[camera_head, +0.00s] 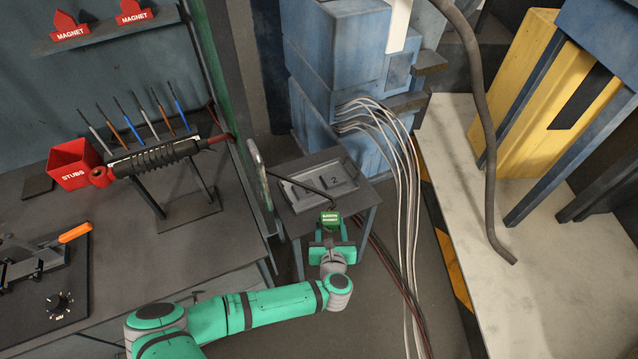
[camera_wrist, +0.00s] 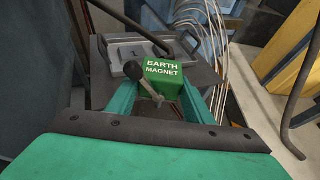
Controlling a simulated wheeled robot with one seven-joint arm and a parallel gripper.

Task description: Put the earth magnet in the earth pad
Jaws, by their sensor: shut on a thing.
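The earth magnet (camera_head: 330,219) is a small green block with white lettering. The wrist view shows its "EARTH MAGNET" label (camera_wrist: 163,69) and a dark-knobbed lever on its front. My gripper (camera_head: 332,242) is shut on it, with one green finger on each side, and holds it at the near edge of a small grey table. A grey raised-rim plate (camera_head: 297,199) marked "2" lies on that table, just beyond the magnet; it also shows in the wrist view (camera_wrist: 119,51). I cannot tell whether this plate is the earth pad. No earth pad label is readable.
A dark rod or cable (camera_head: 290,176) crosses above the plate and ends near the magnet. White cables (camera_head: 405,190) hang to the right of the small table (camera_head: 350,205). A workbench (camera_head: 150,265) with a spring-wrapped pipe (camera_head: 155,158) stands at left. Blue cabinets (camera_head: 330,60) stand behind.

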